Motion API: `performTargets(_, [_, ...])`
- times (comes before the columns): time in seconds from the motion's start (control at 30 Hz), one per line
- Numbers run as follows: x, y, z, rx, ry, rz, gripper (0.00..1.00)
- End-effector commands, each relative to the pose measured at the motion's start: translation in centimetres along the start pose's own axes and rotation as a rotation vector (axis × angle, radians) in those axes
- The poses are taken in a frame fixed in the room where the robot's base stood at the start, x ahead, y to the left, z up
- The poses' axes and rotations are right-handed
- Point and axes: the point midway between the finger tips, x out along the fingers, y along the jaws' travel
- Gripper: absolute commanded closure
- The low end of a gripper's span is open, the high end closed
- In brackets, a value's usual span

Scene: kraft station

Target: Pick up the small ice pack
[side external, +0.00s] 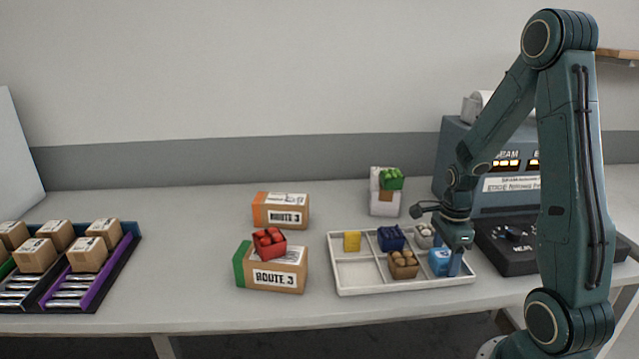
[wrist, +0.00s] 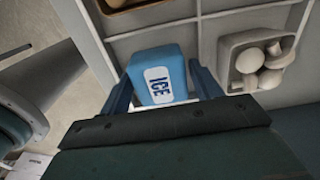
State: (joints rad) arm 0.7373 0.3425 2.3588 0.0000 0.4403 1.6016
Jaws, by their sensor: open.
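The small ice pack is a light blue block with a white label reading ICE. In the wrist view the ice pack (wrist: 158,70) sits between the two fingers of my gripper (wrist: 162,85), in a compartment of the white tray. In the side external view the ice pack (side external: 437,261) is at the tray's front right, partly behind a finger. My gripper (side external: 453,262) is open, pointing down over that compartment, with a finger on each side of the pack. I cannot tell whether the fingers touch it.
The white divided tray (side external: 355,273) also holds a brown box of round items (side external: 403,265), a mushroom box (side external: 424,235), a dark blue item (side external: 391,238) and a yellow block (side external: 352,241). A dark machine (side external: 508,250) stands right.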

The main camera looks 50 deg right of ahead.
Motion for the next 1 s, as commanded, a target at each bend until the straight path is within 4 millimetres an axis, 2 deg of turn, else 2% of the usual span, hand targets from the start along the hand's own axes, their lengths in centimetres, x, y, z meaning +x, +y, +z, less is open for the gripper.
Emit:
performTargets(0.07, [0.0,0.0,0.0,0.000,0.000,0.000,0.36])
performTargets(0.1, [0.0,0.0,0.0,0.000,0.000,0.000,0.40])
performTargets(0.27, [0.0,0.0,0.0,0.000,0.000,0.000,0.72])
performTargets(0.3, [0.0,0.0,0.0,0.000,0.000,-0.001,0.73])
performTargets(0.67, [-0.3,0.0,0.0,0.000,0.000,-0.001,0.73])
performTargets(0.87, [-1.2,-0.1,0.0,0.000,0.000,-0.003,0.73])
performTargets(1.0, [-2.6,-0.1,0.0,0.000,0.000,-0.005,0.73])
